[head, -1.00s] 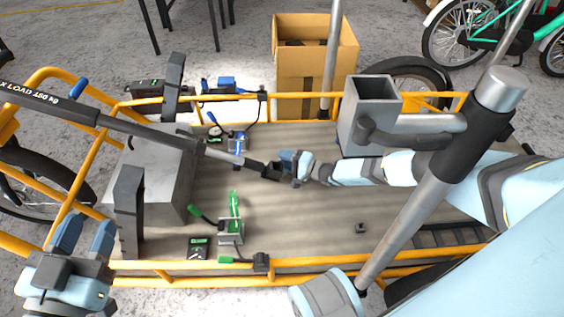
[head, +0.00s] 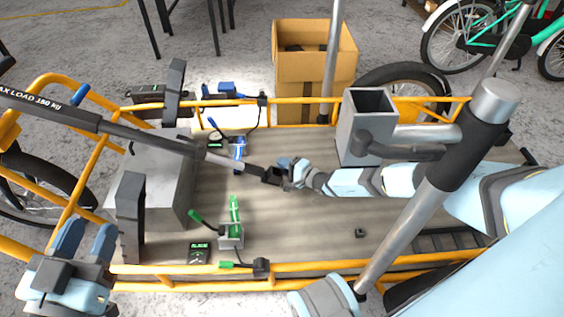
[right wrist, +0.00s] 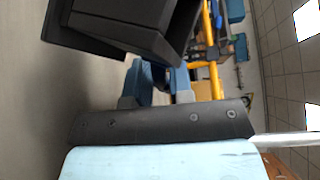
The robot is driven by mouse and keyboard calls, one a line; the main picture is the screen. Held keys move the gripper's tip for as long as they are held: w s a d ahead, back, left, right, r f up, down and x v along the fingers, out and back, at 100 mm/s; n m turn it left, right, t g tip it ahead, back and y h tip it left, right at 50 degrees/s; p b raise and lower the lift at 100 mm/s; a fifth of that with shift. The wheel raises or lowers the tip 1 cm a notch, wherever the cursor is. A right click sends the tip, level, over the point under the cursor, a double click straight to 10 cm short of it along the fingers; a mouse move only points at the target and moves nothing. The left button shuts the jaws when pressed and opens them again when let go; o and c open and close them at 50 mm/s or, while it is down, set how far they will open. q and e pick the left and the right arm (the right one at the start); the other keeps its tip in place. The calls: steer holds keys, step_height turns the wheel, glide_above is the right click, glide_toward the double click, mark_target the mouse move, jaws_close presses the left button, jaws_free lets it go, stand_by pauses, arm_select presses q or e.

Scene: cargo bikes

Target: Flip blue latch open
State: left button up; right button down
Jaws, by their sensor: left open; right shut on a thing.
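The blue latch (head: 237,151) stands on the far part of the cargo bed, partly hidden behind the dark bar (head: 150,141). Its exact lever position is hard to read. My right gripper (head: 285,171) is at the bar's black end block (head: 271,175), to the right of and nearer than the blue latch. It is shut and appears to hold that block. In the right wrist view, the blue fingers (right wrist: 155,80) sit close against a large black part. My left gripper (head: 84,238) is open and empty at the front left, outside the latch area.
A similar green latch (head: 232,225) stands at the near side of the bed. A grey box (head: 163,180) is at the left, and a grey square tube (head: 365,135) at the right. Yellow rails (head: 310,279) edge the bed. A cardboard box (head: 300,85) stands behind.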

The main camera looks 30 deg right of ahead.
steer(key=shift+s+r+m+h, duration=0.1)
steer(key=shift+s+m+h, duration=0.05)
steer(key=shift+m+h, duration=0.35)
steer(key=c, duration=1.1)
jaws_free()
arm_select(q)
steer(key=shift+s+d+f+n+y, duration=0.15)
steer(key=shift+s+f+n+y, duration=0.15)
steer(key=shift+f+n, duration=0.15)
arm_select(e)
steer(key=shift+o, duration=0.2)
steer(key=shift+d, duration=0.1)
steer(key=shift+s+d+p, duration=0.1)
steer(key=shift+s+p, duration=0.2)
steer(key=shift+p, duration=0.1)
steer(key=p+v, duration=0.4)
steer(key=v, duration=0.7)
steer(key=shift+s+p, duration=0.3)
steer(key=shift+v, duration=0.75)
arm_select(q)
steer(key=s+n, duration=0.1)
steer(key=s+d+r+n+g, duration=0.1)
steer(key=n, duration=0.1)
steer(key=shift+d+r, duration=0.15)
